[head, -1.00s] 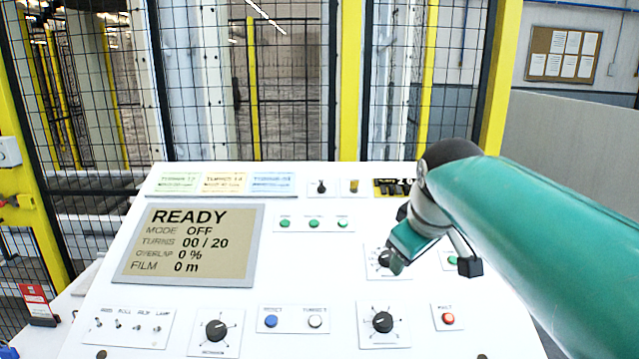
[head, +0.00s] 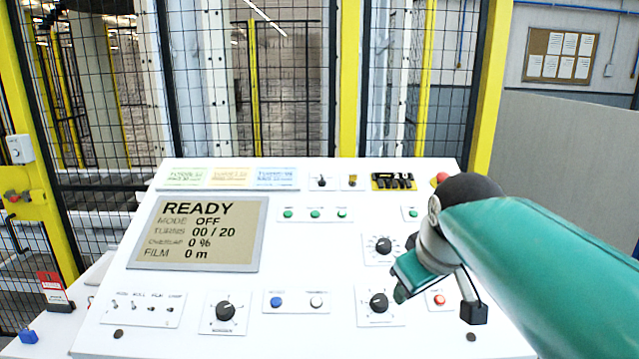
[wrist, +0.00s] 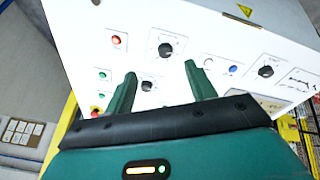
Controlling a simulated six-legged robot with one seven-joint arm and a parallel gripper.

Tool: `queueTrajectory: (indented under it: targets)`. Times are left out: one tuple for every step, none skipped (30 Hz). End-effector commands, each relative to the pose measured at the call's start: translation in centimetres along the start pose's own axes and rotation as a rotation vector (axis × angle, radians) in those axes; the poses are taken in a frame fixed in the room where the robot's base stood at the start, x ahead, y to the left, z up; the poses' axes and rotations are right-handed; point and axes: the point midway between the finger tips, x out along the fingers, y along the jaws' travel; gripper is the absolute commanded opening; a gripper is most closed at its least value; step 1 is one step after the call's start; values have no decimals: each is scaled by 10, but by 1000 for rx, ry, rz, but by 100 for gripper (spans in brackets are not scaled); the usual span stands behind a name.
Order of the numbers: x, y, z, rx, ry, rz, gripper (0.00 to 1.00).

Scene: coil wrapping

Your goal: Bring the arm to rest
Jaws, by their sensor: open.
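My gripper (head: 402,292) hangs over the right part of the white sloped control panel (head: 300,340) in the head view, just right of the lower right knob (head: 378,302). In the wrist view my gripper (wrist: 158,84) shows its two green fingers spread apart with nothing between them. A black knob (wrist: 147,86) shows beyond the gap between the fingers. I cannot tell the exact height of the fingertips above the panel.
The panel has a display (head: 200,233) reading READY, MODE OFF, TURNS 00 / 20. A red button (head: 439,300) lies close by my gripper. A mesh fence (head: 285,90) with yellow posts stands behind the panel. A grey wall (head: 560,150) is at right.

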Motion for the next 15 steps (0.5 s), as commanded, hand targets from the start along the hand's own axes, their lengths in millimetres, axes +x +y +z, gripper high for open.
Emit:
queueTrajectory:
  targets:
    - [0,-6,11,29,-1,-2,56]
    - [0,-9,18,51,-2,-3,56]
    - [1,-14,28,80,-4,-5,56]
    - [2,-18,36,103,-6,-7,56]
    - [2,-22,45,129,-7,-8,56]
    - [4,-29,58,166,-11,-11,56]
    - [6,-34,69,196,-13,-12,56]
    - [8,-40,80,228,-15,-13,56]
    - [11,-48,95,271,-18,-15,56]
    - [14,-54,106,304,-22,-16,56]
    - [16,-60,117,336,-25,-16,56]
    - [20,-66,130,373,-28,-17,56]
    - [22,-70,138,397,-30,-17,56]
    - [24,-74,145,419,-32,-17,56]
    - [26,-77,152,440,-34,-17,56]
